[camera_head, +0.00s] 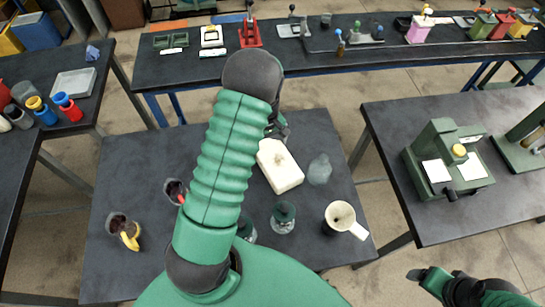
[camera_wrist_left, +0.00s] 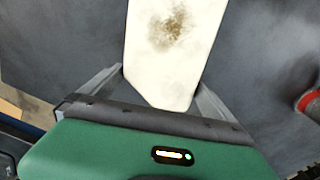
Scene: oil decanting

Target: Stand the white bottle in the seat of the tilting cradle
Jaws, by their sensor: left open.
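A cream-white block-like thing with a brown stain, seemingly the white bottle (camera_head: 280,166), is on the dark middle table beyond my left forearm. In the left wrist view the white bottle (camera_wrist_left: 172,45) reaches between the two grey fingers of my open left gripper (camera_wrist_left: 160,80), close to the palm. In the head view the left gripper (camera_head: 279,131) is at the bottle's far end, partly hidden by my arm. My right gripper (camera_head: 430,279) shows in part at the lower right; its finger state is unclear. I cannot tell which thing is the tilting cradle.
A clear bottle (camera_head: 319,170) stands just right of the white bottle. A cream mug (camera_head: 342,219), a dark-topped glass vessel (camera_head: 283,217) and a yellow-handled cup (camera_head: 124,230) stand nearer. The back bench (camera_head: 180,72) holds several tools. A green device (camera_head: 446,160) is on the right table.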

